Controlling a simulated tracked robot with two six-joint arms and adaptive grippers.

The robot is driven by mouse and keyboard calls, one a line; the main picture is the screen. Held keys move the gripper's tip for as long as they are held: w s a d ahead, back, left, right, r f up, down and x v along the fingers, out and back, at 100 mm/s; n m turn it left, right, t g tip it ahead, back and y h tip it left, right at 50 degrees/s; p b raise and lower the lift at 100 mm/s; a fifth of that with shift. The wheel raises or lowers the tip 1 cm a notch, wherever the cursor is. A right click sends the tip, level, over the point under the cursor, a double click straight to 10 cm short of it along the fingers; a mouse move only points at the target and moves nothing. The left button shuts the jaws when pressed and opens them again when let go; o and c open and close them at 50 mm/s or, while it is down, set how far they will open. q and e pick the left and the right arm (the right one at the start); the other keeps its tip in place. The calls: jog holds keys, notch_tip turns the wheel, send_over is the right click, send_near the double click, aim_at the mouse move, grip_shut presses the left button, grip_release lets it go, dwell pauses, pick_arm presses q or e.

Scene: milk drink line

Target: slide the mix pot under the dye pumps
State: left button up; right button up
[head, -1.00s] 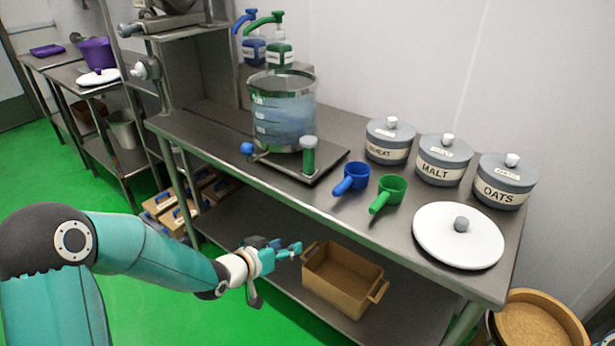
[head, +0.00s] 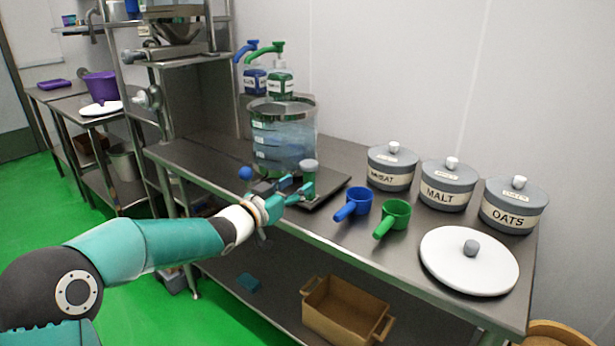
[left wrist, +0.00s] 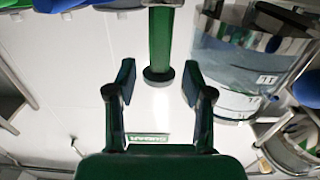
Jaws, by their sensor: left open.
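The mix pot (head: 283,140) is a large clear vessel with level marks and a bluish tint. The dye pumps, blue (head: 255,80) and green (head: 279,82), stand behind the pot. My left gripper (head: 296,187) is open beside the green post. In the left wrist view a green post (left wrist: 160,45) shows between the open fingers, with the pot (left wrist: 238,60) at right. My right gripper is not in view.
A blue scoop (head: 355,201) and a green scoop (head: 393,217) lie right of the plate. Labelled canisters for wheat (head: 391,168), malt (head: 446,186) and oats (head: 514,206) stand behind. A white lid (head: 468,265) lies at the near right. A brown crate (head: 345,309) is below.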

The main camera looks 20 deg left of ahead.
aim_at(305, 179)
pick_arm(q)
jog(key=x, duration=0.5)
jog(key=shift+w+d+p, duration=0.1)
jog(key=shift+w+p, duration=0.2)
jog(key=shift+w, duration=0.05)
grip_shut()
